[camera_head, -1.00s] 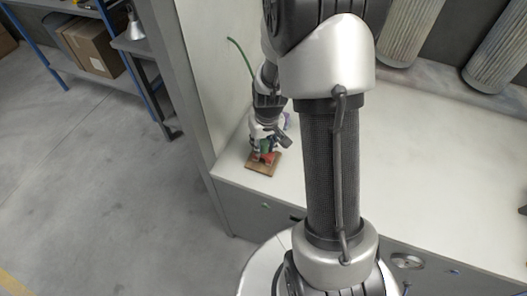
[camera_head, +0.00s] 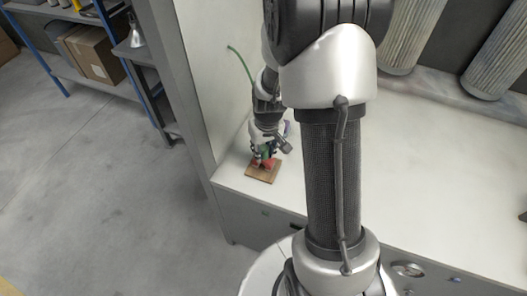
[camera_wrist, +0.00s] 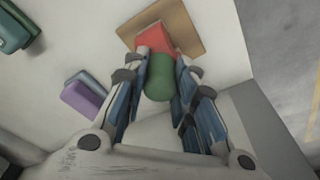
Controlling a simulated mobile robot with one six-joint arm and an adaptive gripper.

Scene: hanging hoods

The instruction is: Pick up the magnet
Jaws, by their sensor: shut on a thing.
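A red block (camera_wrist: 157,39) with a rounded green piece (camera_wrist: 159,77) against it, taken as the magnet, is between my fingers at the wooden board (camera_wrist: 190,26). I cannot tell whether red and green are one piece. My gripper (camera_wrist: 158,75) is shut on the green part, with a finger on each side. In the head view, my gripper (camera_head: 263,153) points down over the wooden board (camera_head: 262,174) at the bench's left end. The red part is low, at or just above the board; any gap is too small to tell.
In the wrist view, a purple block (camera_wrist: 86,98) and teal blocks (camera_wrist: 15,30) lie on the white bench to the left. The bench (camera_head: 430,170) is mostly clear to the right. A grey side wall (camera_head: 185,100) stands close on the left. A green hose (camera_head: 240,62) rises behind.

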